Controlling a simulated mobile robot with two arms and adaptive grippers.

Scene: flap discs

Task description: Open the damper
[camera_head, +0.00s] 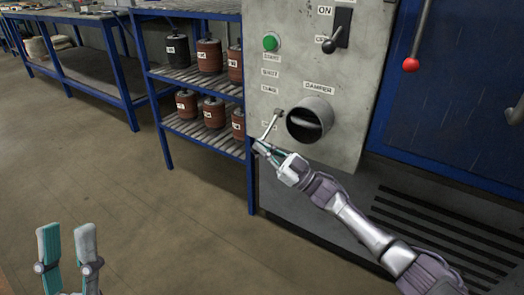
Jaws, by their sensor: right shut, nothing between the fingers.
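The damper (322,104) is a short round grey pipe on the front of the grey machine panel, under a "DAMPER" label. A flap plate shows inside its mouth; its exact angle is hard to tell. My left gripper (66,228) is open and empty at the bottom left, far from the damper.
A green button (270,42) and a black switch (337,34) sit higher on the panel. A red-knobbed lever (412,62) hangs before the blue door. A blue shelf rack (197,76) with several canisters stands close left of the panel. The floor (150,220) is clear.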

